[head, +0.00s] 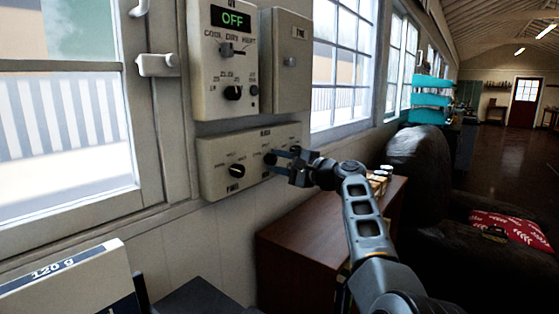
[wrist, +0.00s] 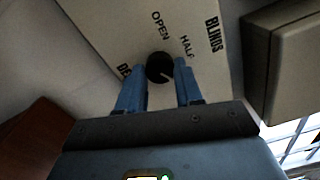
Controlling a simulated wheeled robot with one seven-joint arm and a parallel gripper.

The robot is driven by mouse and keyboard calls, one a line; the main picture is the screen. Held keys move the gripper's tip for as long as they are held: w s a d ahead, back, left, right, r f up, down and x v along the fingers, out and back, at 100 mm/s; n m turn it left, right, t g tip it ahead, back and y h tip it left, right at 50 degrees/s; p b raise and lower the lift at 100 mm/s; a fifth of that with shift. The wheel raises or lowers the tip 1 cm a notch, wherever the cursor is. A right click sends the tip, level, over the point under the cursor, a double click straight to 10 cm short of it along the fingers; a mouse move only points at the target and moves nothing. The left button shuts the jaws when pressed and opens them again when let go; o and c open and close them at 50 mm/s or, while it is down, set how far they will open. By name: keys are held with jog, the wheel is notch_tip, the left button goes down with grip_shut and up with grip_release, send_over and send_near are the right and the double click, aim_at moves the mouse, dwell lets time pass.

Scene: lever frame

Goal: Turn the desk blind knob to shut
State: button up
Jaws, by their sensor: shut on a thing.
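The desk blind knob (wrist: 159,67) is a round black knob with a white pointer line, on the lower beige panel (head: 207,160). In the wrist view its pointer line runs toward the lower right, away from the OPEN print and below HALF. A BLINDS heading shows beside them; the print under the knob is partly covered, and I see no shut mark. My gripper (wrist: 160,82) has its blue fingers closed on both sides of the knob. In the head view my gripper (head: 277,157) reaches the panel's right part and hides most of the knob.
Another black knob (head: 237,170), over a partly legible label, is on the left of the same panel. Above are a control box (head: 222,75) reading OFF and a plain box (head: 290,62) with a small knob. A brown cabinet (head: 300,235) stands below my arm; windows flank the panels.

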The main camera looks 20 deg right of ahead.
jog(key=shift+f, duration=0.15)
jog(key=o, duration=1)
jog(key=shift+o, duration=0.2)
jog(key=shift+s+d, duration=0.1)
jog(key=v, duration=0.7)
jog(key=shift+s+b, duration=0.3)
jog(key=shift+b, duration=0.15)
jog(key=shift+d, duration=0.2)
